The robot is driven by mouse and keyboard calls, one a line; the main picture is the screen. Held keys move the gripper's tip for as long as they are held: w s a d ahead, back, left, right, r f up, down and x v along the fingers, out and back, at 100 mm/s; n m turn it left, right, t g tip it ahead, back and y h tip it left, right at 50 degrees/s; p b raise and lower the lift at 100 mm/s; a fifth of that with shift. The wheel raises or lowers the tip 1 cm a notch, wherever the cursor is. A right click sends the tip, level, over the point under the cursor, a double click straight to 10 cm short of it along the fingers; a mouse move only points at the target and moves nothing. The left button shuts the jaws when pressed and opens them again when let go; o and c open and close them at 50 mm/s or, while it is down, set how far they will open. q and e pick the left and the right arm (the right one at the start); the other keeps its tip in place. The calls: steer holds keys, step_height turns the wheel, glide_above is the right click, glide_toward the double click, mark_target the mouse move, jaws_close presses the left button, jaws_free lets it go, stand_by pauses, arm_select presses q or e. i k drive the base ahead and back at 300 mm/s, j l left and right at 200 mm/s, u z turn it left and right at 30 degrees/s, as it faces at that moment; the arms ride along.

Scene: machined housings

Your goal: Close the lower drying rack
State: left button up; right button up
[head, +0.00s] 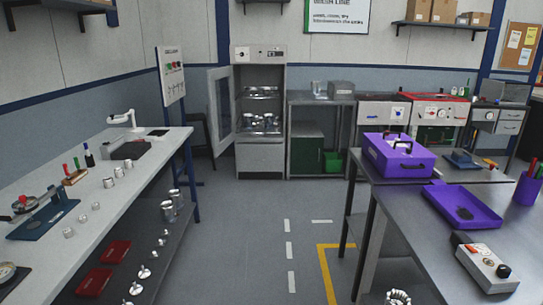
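A tall grey cabinet (260,158) stands against the back wall. Its glass door (221,105) is swung open to the left. Inside are two levels: an upper rack (262,97) and a lower rack (259,132), which seems to extend forward a little. Several small metal parts (262,120) sit on the lower rack. How far out each rack stands is too small to tell.
A long bench (150,168) with small metal parts runs along the left. A steel table (440,235) with a purple tray (462,206) and a purple box (398,157) stands right. Open floor (250,225) lies between them, up to the cabinet.

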mark_target(256, 117)
steer(key=i, duration=1.3)
steer(key=i+l+u, duration=0.15)
steer(key=i, duration=1.15)
